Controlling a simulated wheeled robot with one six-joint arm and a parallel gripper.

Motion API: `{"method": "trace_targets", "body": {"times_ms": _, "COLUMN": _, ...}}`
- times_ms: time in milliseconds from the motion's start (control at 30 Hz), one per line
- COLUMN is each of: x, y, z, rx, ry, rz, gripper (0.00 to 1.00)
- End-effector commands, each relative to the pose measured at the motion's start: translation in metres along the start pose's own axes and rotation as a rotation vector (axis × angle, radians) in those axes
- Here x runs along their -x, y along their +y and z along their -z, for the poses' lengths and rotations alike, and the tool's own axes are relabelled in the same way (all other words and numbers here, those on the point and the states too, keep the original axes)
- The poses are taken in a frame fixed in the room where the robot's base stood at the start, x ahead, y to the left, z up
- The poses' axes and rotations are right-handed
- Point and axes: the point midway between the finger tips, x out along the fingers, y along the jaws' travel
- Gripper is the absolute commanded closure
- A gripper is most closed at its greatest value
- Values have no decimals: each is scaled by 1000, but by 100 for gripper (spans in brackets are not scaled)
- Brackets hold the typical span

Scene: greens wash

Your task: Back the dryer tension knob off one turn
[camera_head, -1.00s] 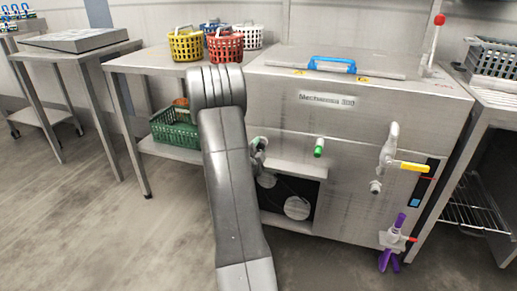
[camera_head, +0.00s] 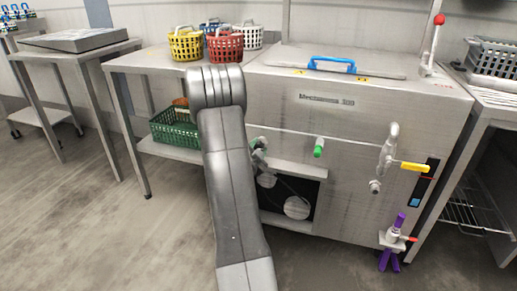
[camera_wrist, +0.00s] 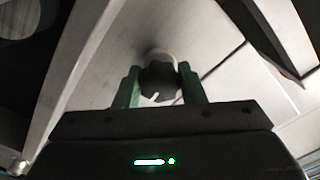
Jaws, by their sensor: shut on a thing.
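The tension knob (camera_wrist: 160,82), dark and lobed with a pale mark on its lower edge, sits on a grey metal panel in the wrist view. My gripper (camera_wrist: 158,76) has its two green fingers closed on either side of the knob. In the head view my gripper (camera_head: 259,150) is at the front of the steel machine (camera_head: 345,125), left of centre, partly hidden behind my arm. The knob itself cannot be made out there.
Below my gripper is an opening with round pulleys (camera_head: 297,207).

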Motion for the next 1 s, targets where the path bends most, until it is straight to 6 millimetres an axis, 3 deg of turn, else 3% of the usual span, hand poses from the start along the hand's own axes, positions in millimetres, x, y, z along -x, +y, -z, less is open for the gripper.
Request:
{"method": "trace_targets", "body": {"times_ms": 167, "x": 1, "y": 1, "z": -1, "rx": 0, "ry": -3, "rz": -2, "gripper": 86}}
{"method": "trace_targets", "body": {"times_ms": 200, "x": 1, "y": 1, "z": -1, "rx": 0, "ry": -3, "rz": -2, "gripper": 60}}
{"method": "trace_targets", "body": {"times_ms": 300, "x": 1, "y": 1, "z": -1, "rx": 0, "ry": -2, "rz": -2, "gripper": 42}}
{"method": "trace_targets", "body": {"times_ms": 667, "x": 5, "y": 0, "z": 0, "rx": -1, "ry": -2, "rz": -1, "gripper": 42}}
{"method": "trace_targets", "body": {"times_ms": 767, "x": 17, "y": -1, "z": 0, "rx": -1, "ry": -3, "rz": -1, "gripper": 42}}
{"method": "trace_targets", "body": {"times_ms": 1000, "x": 71, "y": -2, "z": 0, "rx": 2, "ry": -7, "rz": -1, "gripper": 42}}
